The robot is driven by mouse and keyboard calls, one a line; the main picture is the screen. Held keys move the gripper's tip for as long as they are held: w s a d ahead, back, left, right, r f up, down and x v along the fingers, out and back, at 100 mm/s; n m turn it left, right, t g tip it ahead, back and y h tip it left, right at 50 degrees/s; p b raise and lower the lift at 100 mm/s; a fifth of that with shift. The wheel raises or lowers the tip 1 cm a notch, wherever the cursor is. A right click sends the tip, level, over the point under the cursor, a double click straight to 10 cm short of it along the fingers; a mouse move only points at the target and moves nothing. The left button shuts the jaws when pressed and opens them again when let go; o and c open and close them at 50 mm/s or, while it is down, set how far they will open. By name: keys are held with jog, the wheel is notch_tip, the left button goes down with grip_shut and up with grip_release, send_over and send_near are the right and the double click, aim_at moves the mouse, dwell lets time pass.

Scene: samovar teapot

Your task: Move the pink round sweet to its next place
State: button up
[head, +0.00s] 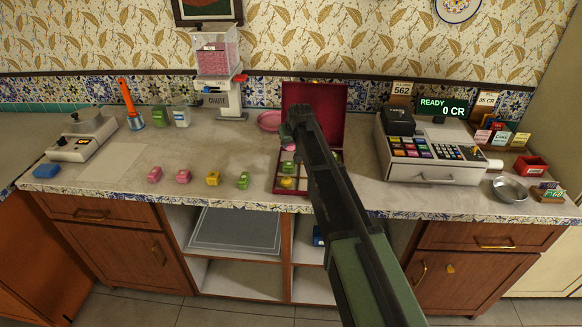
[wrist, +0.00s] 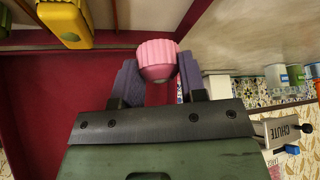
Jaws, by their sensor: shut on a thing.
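My gripper (wrist: 158,78) is shut on the pink round sweet (wrist: 157,58), a fluted pink piece held between two purple-grey fingers. In the head view my gripper (head: 291,134) is over the back left of the open dark red box (head: 274,185). A bit of pink (head: 288,148) shows just under it. The box holds a green sweet (head: 288,167) and a yellow sweet (head: 286,182) in its left column. A yellow sweet (wrist: 66,20) also shows at the upper left of the wrist view. My arm hides much of the box's right side.
Two pink sweets (head: 154,174) (head: 183,176), a yellow one (head: 213,178) and a green one (head: 243,180) stand along the counter's front. A pink plate (head: 270,121) and a dispenser (head: 218,95) stand behind. The raised lid (head: 334,110) backs the box. A cash register (head: 430,155) stands right.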

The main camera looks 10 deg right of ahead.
aim_at(292, 147)
notch_tip(292, 147, down, 5)
jog(key=b, duration=0.4)
jog(key=shift+r, duration=0.5)
jog(key=shift+f, duration=0.2)
jog(key=o, duration=0.6)
jog(key=shift+r, duration=0.2)
jog(key=a+p+v, duration=0.1)
jog(key=p+v, duration=1)
jog(key=v, duration=0.1)
jog(key=s+g, duration=0.2)
jog(key=s, duration=0.9)
jog(key=s+f+m+g, duration=0.1)
jog(key=s+g, duration=0.1)
jog(key=s, duration=0.9)
jog(key=s+f+g, duration=0.1)
jog(key=s+g, duration=0.1)
jog(key=s, duration=1)
jog(key=shift+d+f+h, duration=0.15)
jog(key=shift+f+h, duration=0.05)
jog(key=shift+h, duration=0.2)
